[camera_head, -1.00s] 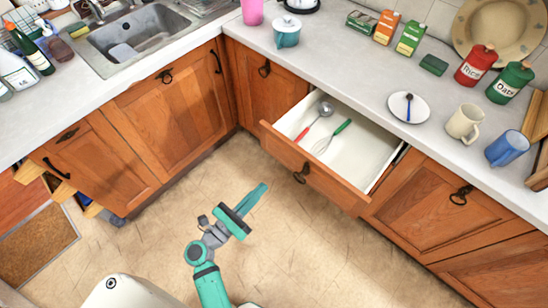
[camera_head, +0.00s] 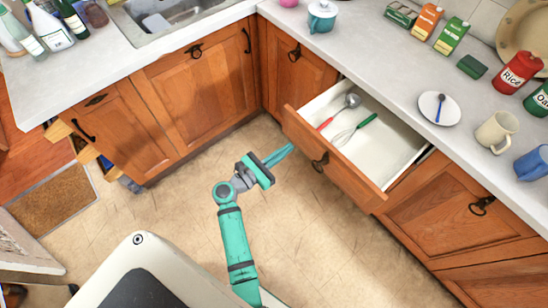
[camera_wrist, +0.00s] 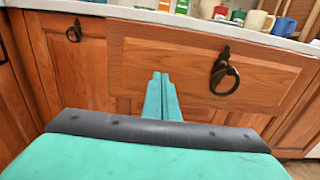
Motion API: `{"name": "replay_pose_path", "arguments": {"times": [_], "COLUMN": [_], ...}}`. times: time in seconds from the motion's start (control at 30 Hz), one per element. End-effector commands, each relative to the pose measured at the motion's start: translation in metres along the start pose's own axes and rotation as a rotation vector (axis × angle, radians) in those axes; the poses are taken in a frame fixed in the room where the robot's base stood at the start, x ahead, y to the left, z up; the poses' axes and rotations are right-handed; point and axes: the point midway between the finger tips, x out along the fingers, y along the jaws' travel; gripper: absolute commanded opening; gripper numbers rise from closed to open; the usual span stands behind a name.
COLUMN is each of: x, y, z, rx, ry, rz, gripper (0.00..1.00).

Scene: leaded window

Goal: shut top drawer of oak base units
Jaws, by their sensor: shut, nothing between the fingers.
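The top drawer (camera_head: 335,160) of the oak base units is pulled out in the head view, under the right-hand worktop. A ladle (camera_head: 346,103) and a green-handled whisk (camera_head: 354,130) lie in it. Its front, with a dark ring handle (camera_head: 320,162), faces my arm. In the wrist view the drawer front (camera_wrist: 180,65) fills the upper middle, with the ring handle (camera_wrist: 224,75) right of my fingers. My gripper (camera_head: 290,149) is shut and empty, pointing at the drawer front, left of the handle. It also shows in the wrist view (camera_wrist: 160,76). I cannot tell whether the fingertips touch the front.
The oak cupboard doors (camera_head: 200,85) beside and below the drawer are closed. A plate (camera_head: 439,107), a cream mug (camera_head: 496,132) and canisters stand on the worktop (camera_head: 400,65) above. The floor (camera_head: 330,250) before the drawer is clear.

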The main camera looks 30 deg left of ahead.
Motion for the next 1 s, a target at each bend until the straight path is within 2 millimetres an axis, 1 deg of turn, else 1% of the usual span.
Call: {"name": "replay_pose_path", "arguments": {"times": [0.03,0.1,0.2,0.3,0.4,0.7,0.73,0.87,1.0], "x": [0.009,0.02,0.031,0.038,0.042,0.045,0.043,0.047,0.059], "y": [0.0,-0.001,0.0,0.0,0.0,-0.003,0.001,-0.002,-0.002], "z": [0.0,0.0,0.001,0.0,0.0,0.0,0.0,0.0,0.001], "rx": [0.0,-0.001,0.0,-0.001,-0.001,-0.001,-0.001,-0.001,0.0], "ry": [-0.001,0.0,-0.001,0.0,0.0,0.0,0.0,0.0,-0.001], "rz": [-0.001,-0.002,-0.001,0.0,0.001,-0.005,0.001,-0.004,-0.005], "gripper": [0.0,0.0,0.0,0.0,0.0,0.0,0.0,0.0,0.0]}}
